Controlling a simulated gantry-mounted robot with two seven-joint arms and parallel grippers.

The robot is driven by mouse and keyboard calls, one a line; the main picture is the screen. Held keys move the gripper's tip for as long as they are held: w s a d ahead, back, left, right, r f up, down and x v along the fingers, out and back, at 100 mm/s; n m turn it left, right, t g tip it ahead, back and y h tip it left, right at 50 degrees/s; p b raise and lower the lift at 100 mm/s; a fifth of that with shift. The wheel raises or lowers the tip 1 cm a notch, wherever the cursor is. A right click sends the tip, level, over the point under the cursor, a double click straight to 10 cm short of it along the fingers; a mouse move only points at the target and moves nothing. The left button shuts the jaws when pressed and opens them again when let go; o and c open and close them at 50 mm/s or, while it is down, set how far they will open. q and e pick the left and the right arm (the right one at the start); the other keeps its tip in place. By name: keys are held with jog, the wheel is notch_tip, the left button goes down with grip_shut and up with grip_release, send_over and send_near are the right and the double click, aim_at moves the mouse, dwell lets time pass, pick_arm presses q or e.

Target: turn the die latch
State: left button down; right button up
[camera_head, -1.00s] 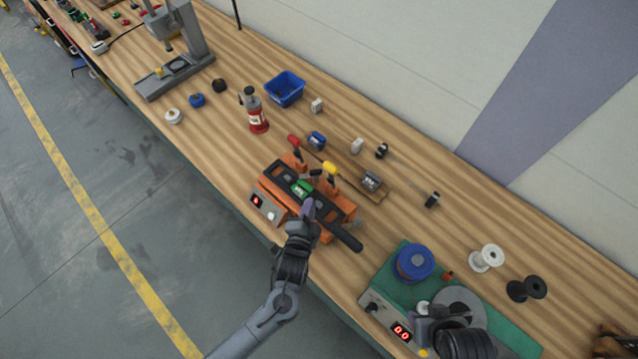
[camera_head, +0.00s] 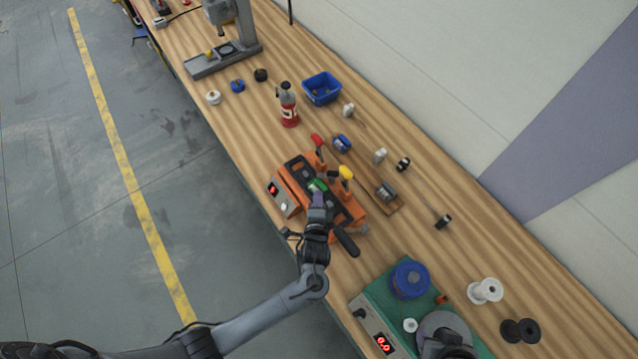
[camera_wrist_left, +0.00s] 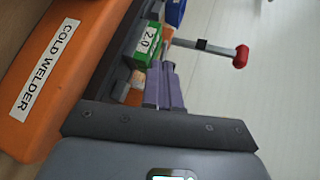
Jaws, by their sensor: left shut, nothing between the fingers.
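The orange cold welder (camera_head: 286,196) stands on the bench, and its labelled side shows in the wrist view (camera_wrist_left: 52,72). A green die block (camera_wrist_left: 149,46) marked 2.0 sits in its dark top; it also shows in the head view (camera_head: 316,186). My left gripper (camera_head: 318,197) is shut and empty, its purple fingertips close beside the green block; contact is unclear. The welder has a red-knobbed lever (camera_head: 317,141), also in the wrist view (camera_wrist_left: 241,56), and a yellow-knobbed lever (camera_head: 345,173). I cannot tell which part is the die latch. My right gripper's fingers are not discernible.
A green-based machine with a blue spool (camera_head: 409,280) stands nearer on the bench. A red bottle (camera_head: 288,106) and a blue bin (camera_head: 321,88) stand beyond the welder. Small parts lie along the right of the welder.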

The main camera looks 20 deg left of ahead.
aim_at(318, 183)
pick_arm(q)
jog(key=shift+r+x, duration=0.15)
jog(key=shift+x, duration=0.75)
jog(key=shift+r+x, duration=0.2)
jog(key=shift+x, duration=0.65)
jog(key=shift+r+x, duration=0.15)
jog(key=shift+x, duration=0.75)
pick_arm(e)
jog(key=shift+d, duration=0.2)
pick_arm(q)
jog(key=shift+w+a, duration=0.1)
jog(key=shift+w, duration=0.05)
pick_arm(e)
jog(key=shift+r, duration=0.15)
pick_arm(q)
jog(key=shift+a+m+h+p, duration=0.15)
jog(key=shift+m+h+p, duration=0.15)
jog(key=shift+h+p, duration=0.2)
jog(key=shift+m+h, duration=0.3)
jog(key=shift+h, duration=0.1)
pick_arm(e)
jog(key=shift+s+d+r, duration=0.15)
jog(key=shift+s+r, duration=0.1)
jog(key=shift+r, duration=0.1)
pick_arm(q)
jog(key=shift+w, duration=0.1)
pick_arm(e)
jog(key=shift+d+r, duration=0.1)
